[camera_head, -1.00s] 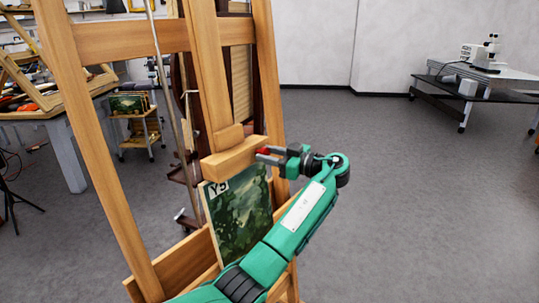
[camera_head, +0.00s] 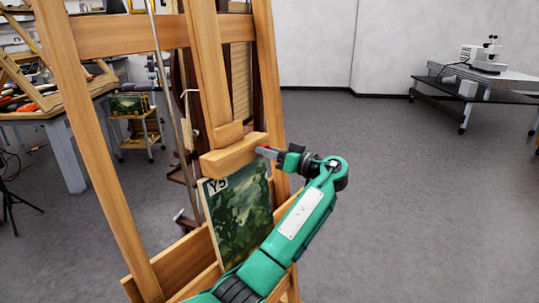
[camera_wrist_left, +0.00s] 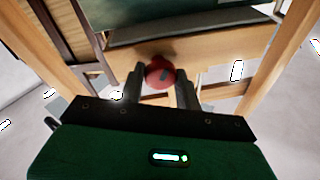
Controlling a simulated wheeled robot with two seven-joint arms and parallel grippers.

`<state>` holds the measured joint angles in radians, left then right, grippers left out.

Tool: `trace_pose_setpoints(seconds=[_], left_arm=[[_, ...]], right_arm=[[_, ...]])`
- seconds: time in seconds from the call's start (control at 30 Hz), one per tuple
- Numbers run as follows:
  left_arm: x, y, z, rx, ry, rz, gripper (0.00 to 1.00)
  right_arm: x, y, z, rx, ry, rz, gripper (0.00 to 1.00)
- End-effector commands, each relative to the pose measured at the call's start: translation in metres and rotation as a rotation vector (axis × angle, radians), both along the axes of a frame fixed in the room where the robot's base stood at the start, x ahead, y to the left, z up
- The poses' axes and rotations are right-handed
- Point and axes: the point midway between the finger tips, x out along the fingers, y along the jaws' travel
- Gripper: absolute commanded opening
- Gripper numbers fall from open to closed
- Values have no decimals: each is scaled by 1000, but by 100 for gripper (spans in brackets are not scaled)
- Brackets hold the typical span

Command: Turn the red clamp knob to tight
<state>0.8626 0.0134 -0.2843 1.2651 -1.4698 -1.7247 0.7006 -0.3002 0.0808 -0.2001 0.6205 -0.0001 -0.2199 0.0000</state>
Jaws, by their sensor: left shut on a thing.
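The red clamp knob (camera_wrist_left: 158,72) sits on the wooden clamp block (camera_head: 232,157) of the easel, above a green painting (camera_head: 238,215) marked "Y5". My left gripper (camera_head: 268,151) is at the right end of the block. In the left wrist view my left gripper (camera_wrist_left: 160,80) has one finger on each side of the knob and is shut on it. My right gripper is in neither view.
The wooden easel (camera_head: 120,200) stands close in front, with uprights on both sides of the painting. A small cart (camera_head: 140,135) and a work table (camera_head: 65,145) are behind it at left. A dark table (camera_head: 480,85) with equipment stands far right. The floor at right is clear.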

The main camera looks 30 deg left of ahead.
Motion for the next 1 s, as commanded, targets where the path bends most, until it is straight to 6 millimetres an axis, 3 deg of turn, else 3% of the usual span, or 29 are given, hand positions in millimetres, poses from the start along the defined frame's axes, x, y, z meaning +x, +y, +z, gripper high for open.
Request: trace_pose_setpoints(seconds=[0.47, 1.0], left_arm=[[-1, 0, 1, 80, 442, -65, 11], [-2, 0, 4, 170, 942, -137, 11]], right_arm=[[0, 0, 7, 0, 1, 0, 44], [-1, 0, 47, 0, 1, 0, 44]])
